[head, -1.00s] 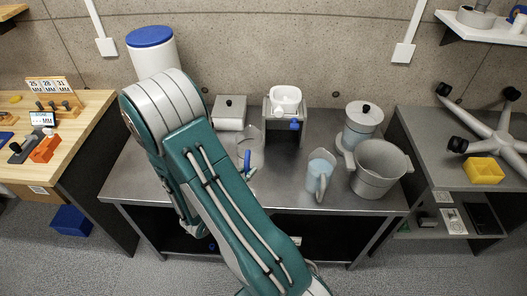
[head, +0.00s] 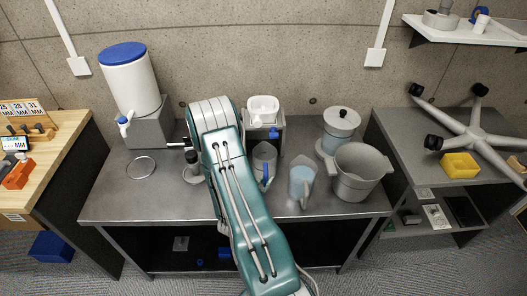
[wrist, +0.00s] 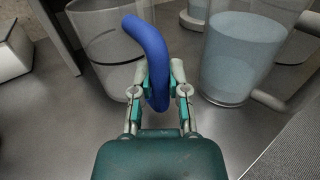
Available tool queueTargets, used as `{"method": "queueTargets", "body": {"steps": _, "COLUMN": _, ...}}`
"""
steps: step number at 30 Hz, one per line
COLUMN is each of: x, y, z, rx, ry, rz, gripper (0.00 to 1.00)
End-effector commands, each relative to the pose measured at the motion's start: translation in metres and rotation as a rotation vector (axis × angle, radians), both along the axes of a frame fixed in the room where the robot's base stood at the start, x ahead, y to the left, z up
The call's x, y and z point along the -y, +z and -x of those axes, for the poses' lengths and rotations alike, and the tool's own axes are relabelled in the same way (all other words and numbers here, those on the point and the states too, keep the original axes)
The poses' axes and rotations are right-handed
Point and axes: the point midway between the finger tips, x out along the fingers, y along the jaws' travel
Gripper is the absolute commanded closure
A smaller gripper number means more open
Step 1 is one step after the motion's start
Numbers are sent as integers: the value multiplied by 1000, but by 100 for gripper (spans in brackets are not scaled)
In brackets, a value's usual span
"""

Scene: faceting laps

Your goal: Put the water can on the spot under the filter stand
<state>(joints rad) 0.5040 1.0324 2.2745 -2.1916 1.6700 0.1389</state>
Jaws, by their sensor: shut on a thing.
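The spot under the stand is hidden behind the jug. In the head view my arm hides the gripper.
A jug of bluish water (head: 301,182) stands close on the right, also in the wrist view (wrist: 240,60). Beyond it are a grey pot (head: 358,175) and a lidded canister (head: 341,123). A white tank (head: 130,85) stands left, with a ring (head: 140,168) on clear table.

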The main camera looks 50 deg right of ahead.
Motion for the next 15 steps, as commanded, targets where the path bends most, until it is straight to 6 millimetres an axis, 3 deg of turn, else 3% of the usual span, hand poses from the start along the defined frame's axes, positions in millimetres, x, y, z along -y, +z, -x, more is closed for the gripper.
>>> {"method": "queueTargets", "body": {"steps": 9, "x": 58, "y": 0, "z": -48, "rx": 4, "ry": -2, "rz": 1, "gripper": 100}}
{"method": "queueTargets", "body": {"steps": 15, "x": 80, "y": 1, "z": -68, "rx": 2, "ry": -1, "rz": 1, "gripper": 100}}
